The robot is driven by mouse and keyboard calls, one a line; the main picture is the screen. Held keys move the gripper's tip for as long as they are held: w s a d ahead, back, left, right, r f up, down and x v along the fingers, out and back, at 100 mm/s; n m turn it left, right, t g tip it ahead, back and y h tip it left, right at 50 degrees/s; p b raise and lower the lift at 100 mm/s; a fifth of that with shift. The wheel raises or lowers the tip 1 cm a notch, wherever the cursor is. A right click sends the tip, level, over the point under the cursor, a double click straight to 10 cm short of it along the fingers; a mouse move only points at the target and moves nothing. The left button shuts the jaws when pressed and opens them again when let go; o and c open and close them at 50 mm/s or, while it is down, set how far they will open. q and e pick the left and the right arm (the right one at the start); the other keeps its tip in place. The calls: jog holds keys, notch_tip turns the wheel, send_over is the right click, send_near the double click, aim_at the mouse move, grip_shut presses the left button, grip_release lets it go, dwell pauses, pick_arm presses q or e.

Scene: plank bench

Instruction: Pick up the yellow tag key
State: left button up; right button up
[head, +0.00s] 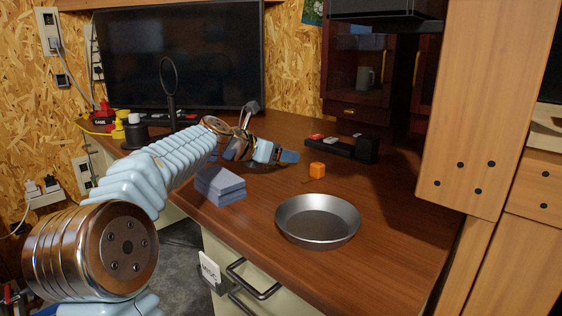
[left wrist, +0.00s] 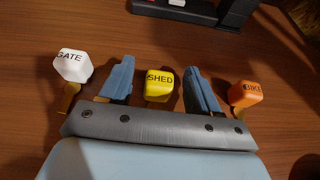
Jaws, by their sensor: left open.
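The yellow tag key (left wrist: 158,84), marked SHED, lies on the bench in the left wrist view. It sits between the two blue fingers of my left gripper (left wrist: 159,70), which is open, with a gap showing on each side. In the head view my left gripper (head: 286,156) is low over the bench, and the yellow tag is hidden behind it. A white tag key (left wrist: 73,66) marked GATE lies left of the fingers. An orange tag key (left wrist: 246,93) marked BIKE lies right of them; it also shows in the head view (head: 317,170). My right gripper is out of view.
A round metal pan (head: 318,225) stands near the bench's front edge. A stack of grey-blue blocks (head: 220,188) sits under my left arm. A black rack (head: 345,149) with red and white pieces lies behind the orange tag. A monitor (head: 180,55) stands at the back.

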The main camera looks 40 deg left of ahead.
pick_arm(q)
jog(key=shift+w, duration=0.1)
jog(key=shift+c, duration=0.4)
jog(key=c, duration=1)
